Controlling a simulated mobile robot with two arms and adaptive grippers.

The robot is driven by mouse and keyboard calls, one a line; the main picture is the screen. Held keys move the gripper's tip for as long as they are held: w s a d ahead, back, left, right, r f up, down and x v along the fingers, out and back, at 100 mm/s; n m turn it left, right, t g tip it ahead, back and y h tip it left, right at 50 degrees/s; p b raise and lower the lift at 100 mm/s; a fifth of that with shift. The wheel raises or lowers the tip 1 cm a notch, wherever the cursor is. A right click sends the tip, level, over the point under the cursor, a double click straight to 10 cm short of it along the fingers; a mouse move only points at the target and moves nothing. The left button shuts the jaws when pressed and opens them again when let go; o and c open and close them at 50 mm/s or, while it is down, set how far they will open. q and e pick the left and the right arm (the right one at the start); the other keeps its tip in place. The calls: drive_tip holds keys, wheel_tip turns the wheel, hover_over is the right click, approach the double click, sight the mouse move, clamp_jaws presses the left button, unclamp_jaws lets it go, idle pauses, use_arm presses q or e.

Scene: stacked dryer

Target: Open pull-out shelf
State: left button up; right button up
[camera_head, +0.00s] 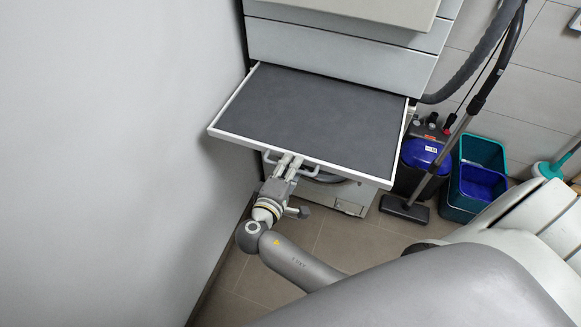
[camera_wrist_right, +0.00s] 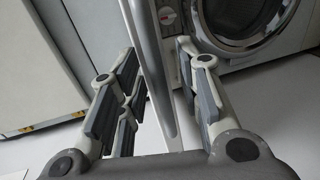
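The pull-out shelf (camera_head: 312,112) is a flat dark grey board with a white rim. It stands well out from the front of the stacked unit. My right gripper (camera_head: 288,164) is at the shelf's front edge, towards its left end, with its fingers pointing at the edge. In the right wrist view, a long grey bar (camera_wrist_right: 151,65) runs between the fingers of the gripper (camera_wrist_right: 160,75). The fingers are apart, with a gap visible on the bar's right side. Exact contact on the left side is hard to tell. My left gripper is not in view.
Drawer-like panels (camera_head: 340,50) are above the shelf. A machine with a round door (camera_wrist_right: 238,20) is below. A plain wall (camera_head: 110,150) is close on the left. A vacuum cleaner (camera_head: 424,155) and a teal bin (camera_head: 480,152) stand right. Tiled floor lies below.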

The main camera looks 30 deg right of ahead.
drive_tip(key=shift+a, duration=0.1)
drive_tip(key=v, duration=1.2)
drive_tip(key=s+d+f+n+g+y, duration=0.1)
drive_tip(key=s+f+g+y, duration=0.3)
drive_tip(key=f, duration=1.1)
drive_tip(key=s+f+n+g+y, duration=0.1)
drive_tip(key=s+f+n+y, duration=0.3)
drive_tip(key=f, duration=1.1)
drive_tip(key=s+d+f+m+g+y, duration=0.1)
drive_tip(key=s+d+f+m, duration=0.1)
drive_tip(key=s+f, duration=0.3)
drive_tip(key=s+d+f+m+g+y, duration=0.1)
drive_tip(key=s+d+f+m, duration=0.2)
drive_tip(key=s, duration=0.8)
drive_tip(key=s+d+f+m+g+y, duration=0.1)
drive_tip(key=s+d+f+m+g, duration=0.1)
drive_tip(key=s+f+m, duration=0.3)
drive_tip(key=s+d+f, duration=0.1)
drive_tip(key=s+f, duration=0.1)
drive_tip(key=s, duration=0.1)
drive_tip(key=shift+s+f+m+y, duration=0.2)
drive_tip(key=shift+f+m+y, duration=0.15)
drive_tip(key=shift+m+y, duration=0.05)
drive_tip(key=shift+a, duration=0.1)
